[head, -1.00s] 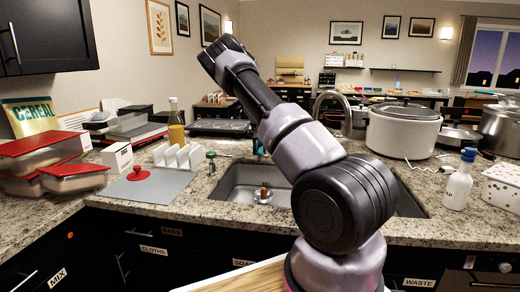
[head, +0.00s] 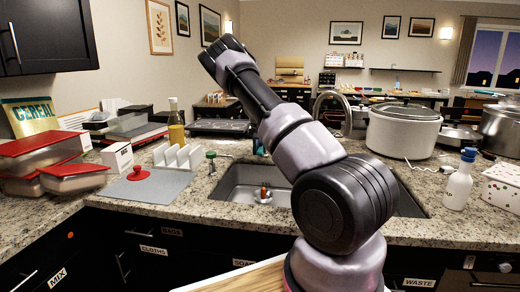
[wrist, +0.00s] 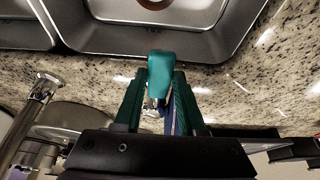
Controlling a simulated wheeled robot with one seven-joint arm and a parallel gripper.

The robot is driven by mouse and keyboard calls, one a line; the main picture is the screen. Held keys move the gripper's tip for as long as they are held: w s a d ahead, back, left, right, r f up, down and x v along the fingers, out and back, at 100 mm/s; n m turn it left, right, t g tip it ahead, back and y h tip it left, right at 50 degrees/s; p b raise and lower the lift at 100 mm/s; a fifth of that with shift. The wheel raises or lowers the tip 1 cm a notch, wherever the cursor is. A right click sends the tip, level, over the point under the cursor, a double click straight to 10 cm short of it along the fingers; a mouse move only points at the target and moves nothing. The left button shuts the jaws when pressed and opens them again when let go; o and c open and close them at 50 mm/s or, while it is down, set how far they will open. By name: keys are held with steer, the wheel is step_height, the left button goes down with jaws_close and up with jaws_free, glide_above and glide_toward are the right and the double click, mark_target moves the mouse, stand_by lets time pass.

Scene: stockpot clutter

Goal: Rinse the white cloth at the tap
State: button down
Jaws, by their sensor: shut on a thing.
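In the wrist view my gripper (wrist: 160,88) is shut on a rounded teal piece (wrist: 160,72), which looks like a tap lever, just beyond the sink's rim. A blue and red strip shows below it between the fingers. The sink (head: 235,190) is a steel basin, partly hidden by my arm in the head view. The chrome tap spout (head: 334,94) arches up behind my arm. I see no water running. I cannot make out the white cloth in either view. My gripper is not clearly visible in the head view.
An orange-brown item (head: 264,190) stands in the sink. Left are a grey mat (head: 160,187), a red knobbed thing (head: 138,173) and a white rack (head: 180,156). Right are a large white pot (head: 403,132) and a white bottle (head: 457,188). A front drawer is labelled CLOTHS (head: 154,250).

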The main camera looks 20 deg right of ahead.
steer(key=shift+w+d+r+g+y, duration=0.15)
steer(key=shift+r+g+y, duration=0.15)
steer(key=shift+r, duration=0.2)
steer(key=shift+w+r+g+y, duration=0.15)
steer(key=shift+r+g+y, duration=0.05)
steer(key=shift+r+g, duration=0.25)
steer(key=shift+c, duration=2.4)
jaws_free()
steer(key=v, duration=1)
steer(key=shift+r, duration=0.35)
steer(key=shift+s, duration=0.1)
